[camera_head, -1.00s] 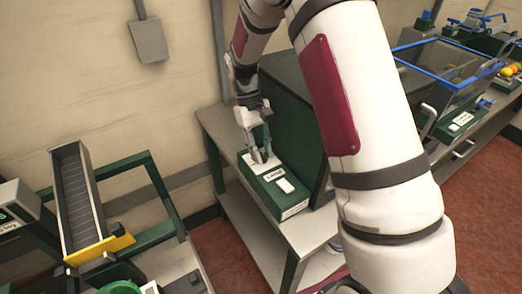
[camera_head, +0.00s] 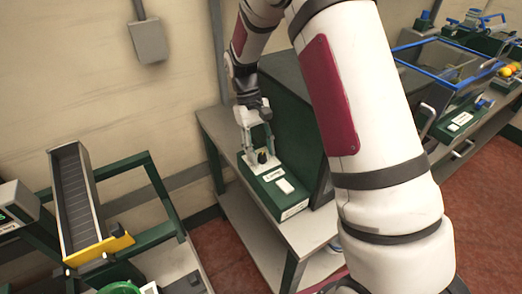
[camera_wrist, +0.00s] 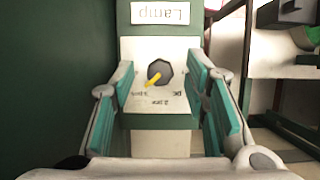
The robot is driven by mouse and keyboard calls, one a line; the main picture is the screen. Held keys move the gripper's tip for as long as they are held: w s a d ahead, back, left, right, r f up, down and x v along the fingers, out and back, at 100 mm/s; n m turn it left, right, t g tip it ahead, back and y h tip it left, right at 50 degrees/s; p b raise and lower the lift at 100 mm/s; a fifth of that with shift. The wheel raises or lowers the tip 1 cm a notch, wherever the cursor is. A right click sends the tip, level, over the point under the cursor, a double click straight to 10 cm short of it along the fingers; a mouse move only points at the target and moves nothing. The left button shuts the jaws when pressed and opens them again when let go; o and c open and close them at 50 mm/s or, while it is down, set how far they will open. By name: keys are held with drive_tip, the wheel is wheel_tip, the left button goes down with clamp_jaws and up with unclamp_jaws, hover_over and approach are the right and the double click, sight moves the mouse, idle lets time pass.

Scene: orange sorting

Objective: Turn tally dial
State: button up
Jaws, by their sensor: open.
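The dial (camera_wrist: 160,73) is a dark round knob with a yellow pointer, on the white plate of a green box (camera_head: 283,202). In the wrist view the pointer slants to the lower left, towards one of several small upside-down labels. In the head view the dial (camera_head: 262,157) shows below my gripper (camera_head: 259,149). My gripper is open and empty. In the wrist view its teal-padded fingers (camera_wrist: 160,82) stand on either side of the dial, with a gap on both sides.
A "Lamp" label (camera_wrist: 161,13) shows upside down past the dial. A large dark green cabinet (camera_head: 292,120) stands close beside the box on the grey table (camera_head: 228,128). A chute (camera_head: 76,200) stands at the left, a blue-rimmed bin (camera_head: 450,75) at the right.

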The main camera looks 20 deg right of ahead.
drive_tip(key=v, duration=1.1)
drive_tip(key=shift+r, duration=0.35)
drive_tip(key=shift+a, duration=0.1)
